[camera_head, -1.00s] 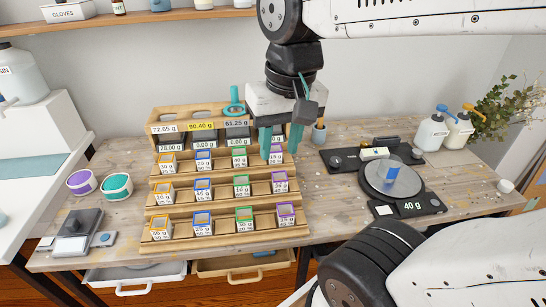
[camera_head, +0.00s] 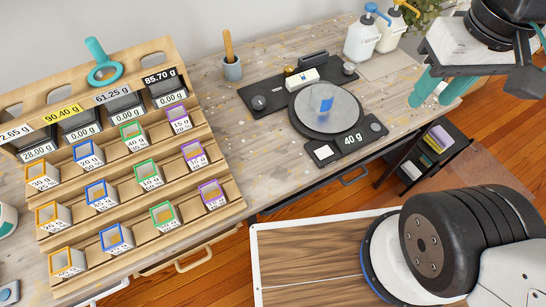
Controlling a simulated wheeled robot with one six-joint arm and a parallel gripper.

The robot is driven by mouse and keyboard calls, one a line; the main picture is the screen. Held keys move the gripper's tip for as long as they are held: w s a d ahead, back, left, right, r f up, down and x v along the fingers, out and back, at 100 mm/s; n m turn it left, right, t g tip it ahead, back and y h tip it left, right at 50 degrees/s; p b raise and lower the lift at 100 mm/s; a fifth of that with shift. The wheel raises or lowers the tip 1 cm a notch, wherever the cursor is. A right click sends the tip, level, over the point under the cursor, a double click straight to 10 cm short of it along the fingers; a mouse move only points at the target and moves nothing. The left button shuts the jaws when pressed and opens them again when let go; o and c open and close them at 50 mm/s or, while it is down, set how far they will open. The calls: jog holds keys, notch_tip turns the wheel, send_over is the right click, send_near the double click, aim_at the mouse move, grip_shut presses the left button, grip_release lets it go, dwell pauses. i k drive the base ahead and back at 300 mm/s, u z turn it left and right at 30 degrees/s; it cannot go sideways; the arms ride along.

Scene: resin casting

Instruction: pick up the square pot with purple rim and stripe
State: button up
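Three square pots with purple rims stand in the right column of the wooden stepped rack (camera_head: 226,188): an upper pot (camera_head: 179,119), a middle pot (camera_head: 195,154) and a lower pot (camera_head: 212,194). Each has a white label with small print. I cannot make out which one bears a purple stripe. My gripper (camera_head: 441,90) is at the upper right, with its two teal fingers apart and nothing between them. It is well to the right of the rack and touches none of the pots.
Other pots with orange, blue and green rims fill the rack's left columns. A black scale with a round turntable (camera_head: 326,127) carries a blue-marked clear piece (camera_head: 320,104). Pump bottles (camera_head: 362,40) stand behind it. A brush cup (camera_head: 232,69) stands between rack and scale.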

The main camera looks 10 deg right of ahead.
aim_at(213, 196)
jog(key=z, duration=1.65)
jog(key=k, duration=2.1)
jog(key=u, duration=2.2)
jog(key=i, duration=0.55)
jog(key=u, duration=0.05)
